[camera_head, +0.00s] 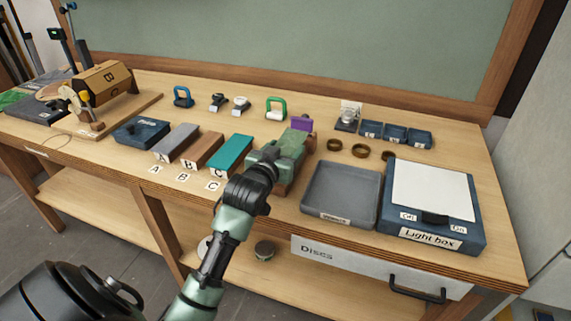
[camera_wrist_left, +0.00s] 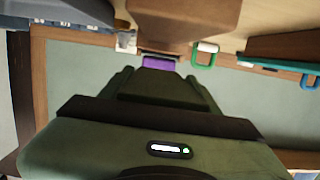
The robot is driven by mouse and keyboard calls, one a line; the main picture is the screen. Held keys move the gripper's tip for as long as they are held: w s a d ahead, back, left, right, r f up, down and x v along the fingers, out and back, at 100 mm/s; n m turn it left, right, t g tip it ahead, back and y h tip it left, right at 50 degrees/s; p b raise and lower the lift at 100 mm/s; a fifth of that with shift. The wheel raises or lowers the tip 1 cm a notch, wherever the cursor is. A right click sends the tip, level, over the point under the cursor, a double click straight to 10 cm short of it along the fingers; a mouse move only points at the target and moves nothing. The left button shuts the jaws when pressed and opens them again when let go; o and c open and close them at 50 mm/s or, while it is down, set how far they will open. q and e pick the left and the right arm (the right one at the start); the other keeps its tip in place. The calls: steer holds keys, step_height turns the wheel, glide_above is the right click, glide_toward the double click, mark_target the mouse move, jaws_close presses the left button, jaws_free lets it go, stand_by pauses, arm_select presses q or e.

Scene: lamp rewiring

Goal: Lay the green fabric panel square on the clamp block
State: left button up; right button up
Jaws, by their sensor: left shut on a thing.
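My left gripper (camera_head: 298,130) reaches over the brown clamp block (camera_head: 282,187) in the head view and hides most of its top. A purple piece (camera_head: 302,123) is at its fingertips. In the left wrist view the gripper's fingers (camera_wrist_left: 158,68) close on this purple piece (camera_wrist_left: 158,62), and the brown block (camera_wrist_left: 185,18) is just beyond it. A flat bright green thing (camera_head: 12,98) lies at the table's far left edge, partly cut off; I cannot tell if it is the fabric panel. No green panel shows clearly on the block. My right gripper is not in view.
Grey, brown and teal bars (camera_head: 230,155) lie left of the block. A grey tray (camera_head: 340,214) and a light box (camera_head: 432,190) stand on its right. Several small clamps and rings lie behind. A wooden stand (camera_head: 105,85) occupies the left.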

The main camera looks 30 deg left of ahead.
arm_select(q)
step_height(320, 180, down, 5)
steer(key=shift+r, duration=0.2)
